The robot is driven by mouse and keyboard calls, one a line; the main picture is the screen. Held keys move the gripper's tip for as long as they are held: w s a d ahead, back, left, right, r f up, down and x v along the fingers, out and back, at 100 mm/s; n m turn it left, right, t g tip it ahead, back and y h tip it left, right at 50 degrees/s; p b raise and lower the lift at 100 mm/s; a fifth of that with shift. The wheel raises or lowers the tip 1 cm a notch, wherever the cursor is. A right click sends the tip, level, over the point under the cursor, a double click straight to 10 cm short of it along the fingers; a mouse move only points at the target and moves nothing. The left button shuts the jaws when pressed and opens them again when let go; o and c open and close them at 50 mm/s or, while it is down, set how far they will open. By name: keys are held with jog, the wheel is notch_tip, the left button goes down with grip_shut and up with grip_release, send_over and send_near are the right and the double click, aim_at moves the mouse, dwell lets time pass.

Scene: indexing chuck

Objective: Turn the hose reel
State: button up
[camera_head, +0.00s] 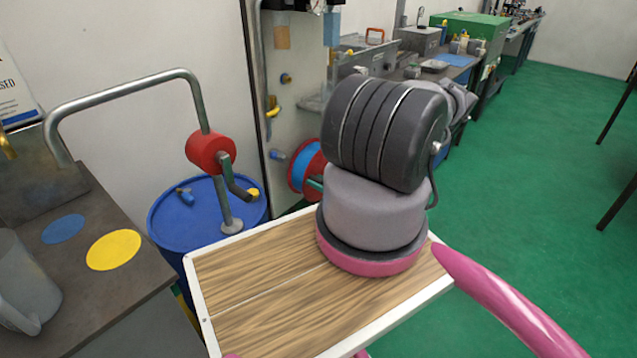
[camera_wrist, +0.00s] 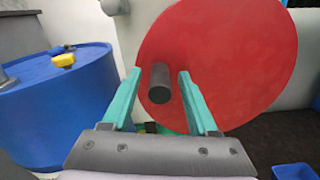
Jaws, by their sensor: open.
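The hose reel (camera_head: 308,168) stands by the grey panel at the middle of the head view. It has red flanges with blue between them, and my arm hides its right part. In the wrist view its red disc (camera_wrist: 225,60) fills the upper right, and a dark round handle peg (camera_wrist: 160,88) sticks out towards the camera. My gripper (camera_wrist: 160,75) has teal fingers, one on each side of the peg with gaps. It is open and not closed on the peg. In the head view only a bit of a teal finger (camera_head: 315,184) shows beside my arm.
A blue drum (camera_head: 165,222) with a red crank pump (camera_head: 210,150) stands left of the reel; it also shows in the wrist view (camera_wrist: 50,110). A dark table (camera_head: 110,285) with a grey jug (camera_head: 25,285) is at the left. Green floor (camera_head: 530,170) is open at the right.

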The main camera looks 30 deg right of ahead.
grip_shut()
jog(key=shift+d, duration=0.1)
dwell(1.2)
